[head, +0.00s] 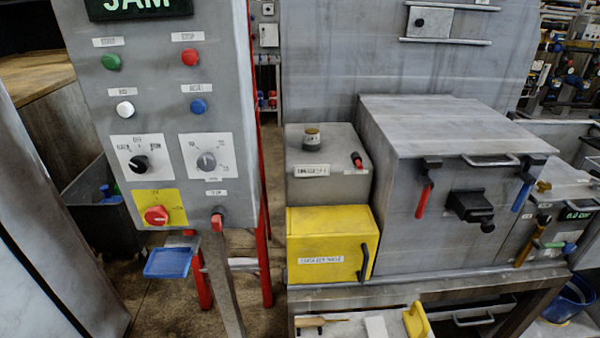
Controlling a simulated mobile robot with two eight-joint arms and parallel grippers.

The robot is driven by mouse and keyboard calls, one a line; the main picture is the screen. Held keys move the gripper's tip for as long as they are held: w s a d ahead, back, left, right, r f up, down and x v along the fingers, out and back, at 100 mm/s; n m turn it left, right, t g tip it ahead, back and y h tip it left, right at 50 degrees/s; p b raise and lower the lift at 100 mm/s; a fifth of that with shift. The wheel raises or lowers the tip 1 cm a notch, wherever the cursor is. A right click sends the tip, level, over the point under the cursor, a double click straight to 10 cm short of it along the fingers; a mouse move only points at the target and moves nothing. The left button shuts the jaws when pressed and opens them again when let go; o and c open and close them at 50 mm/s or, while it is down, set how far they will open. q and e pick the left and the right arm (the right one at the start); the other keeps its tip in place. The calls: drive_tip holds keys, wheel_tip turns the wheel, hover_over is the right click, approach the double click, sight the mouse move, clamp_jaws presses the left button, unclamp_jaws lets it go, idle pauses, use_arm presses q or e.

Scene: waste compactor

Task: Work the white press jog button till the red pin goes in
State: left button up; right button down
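A white button (125,108) sits on the grey control panel (157,87), below the green button and left of the blue one. Its label is too small to read. A small red-tipped part (357,160) sticks up from the grey box (335,185) right of the panel. Another red-ended part (216,222) stands at the panel's lower right corner. I cannot tell which of these is the red pin. Neither of my grippers is in view. The panel display (138,6) reads "JAM".
The panel also has a green button (111,62), a red button (190,57), a blue button (199,106), two rotary knobs and a red emergency knob (156,215). A yellow door (328,245) and a large grey housing (440,140) with red and blue levers stand right.

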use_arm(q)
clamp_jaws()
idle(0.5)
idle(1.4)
